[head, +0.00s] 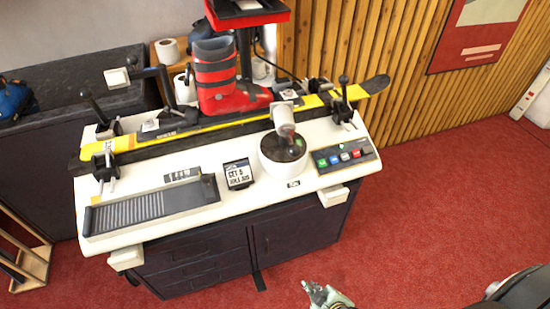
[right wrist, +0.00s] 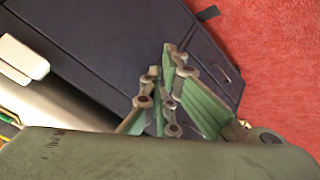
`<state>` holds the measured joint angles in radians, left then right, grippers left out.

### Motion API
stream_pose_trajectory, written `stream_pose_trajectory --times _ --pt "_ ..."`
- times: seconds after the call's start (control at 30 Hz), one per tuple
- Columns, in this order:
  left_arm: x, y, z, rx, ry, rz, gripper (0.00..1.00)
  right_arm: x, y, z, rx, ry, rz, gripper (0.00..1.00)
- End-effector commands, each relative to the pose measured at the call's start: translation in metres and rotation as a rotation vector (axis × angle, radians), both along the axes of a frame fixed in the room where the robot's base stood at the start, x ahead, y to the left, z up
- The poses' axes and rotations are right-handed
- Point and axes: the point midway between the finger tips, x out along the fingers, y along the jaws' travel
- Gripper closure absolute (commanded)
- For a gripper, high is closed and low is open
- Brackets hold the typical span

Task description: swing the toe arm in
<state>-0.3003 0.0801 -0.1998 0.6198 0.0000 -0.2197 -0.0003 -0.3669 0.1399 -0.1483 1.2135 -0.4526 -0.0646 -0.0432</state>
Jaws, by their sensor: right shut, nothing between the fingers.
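A red boot (head: 215,80) stands on a yellow ski (head: 240,122) clamped along the bench (head: 225,215), its toe to the right. A silver cylinder (head: 284,120) stands over a white round base (head: 284,154) in front of the ski. My right gripper (head: 316,291) is shut and empty, low in front of the bench, and fills the right wrist view (right wrist: 165,65). My left gripper is not in view.
A button panel (head: 345,155), a small display (head: 238,174) and a ribbed black tray (head: 150,208) lie on the bench top. Black lever clamps (head: 345,100) stand at the ski's ends. Red floor (head: 430,190) is open to the right.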

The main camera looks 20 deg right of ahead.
Motion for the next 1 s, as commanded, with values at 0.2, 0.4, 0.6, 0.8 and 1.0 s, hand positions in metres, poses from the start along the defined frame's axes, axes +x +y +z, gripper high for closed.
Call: stream_pose_trajectory --times 0.2,0.4,0.6,0.8,1.0 --pt "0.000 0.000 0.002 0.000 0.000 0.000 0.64 0.092 0.015 0.152 -0.168 -0.386 0.217 1.00" --pt "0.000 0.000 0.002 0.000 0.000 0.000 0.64 0.127 0.039 0.306 -0.380 -0.727 0.398 1.00" --pt "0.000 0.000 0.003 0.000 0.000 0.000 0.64 0.125 0.056 0.395 -0.527 -0.913 0.491 1.00" --pt "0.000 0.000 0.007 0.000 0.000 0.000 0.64 0.129 0.062 0.416 -0.561 -0.954 0.509 1.00" --pt "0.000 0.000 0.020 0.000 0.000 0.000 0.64 0.158 0.071 0.420 -0.559 -0.954 0.506 1.00"
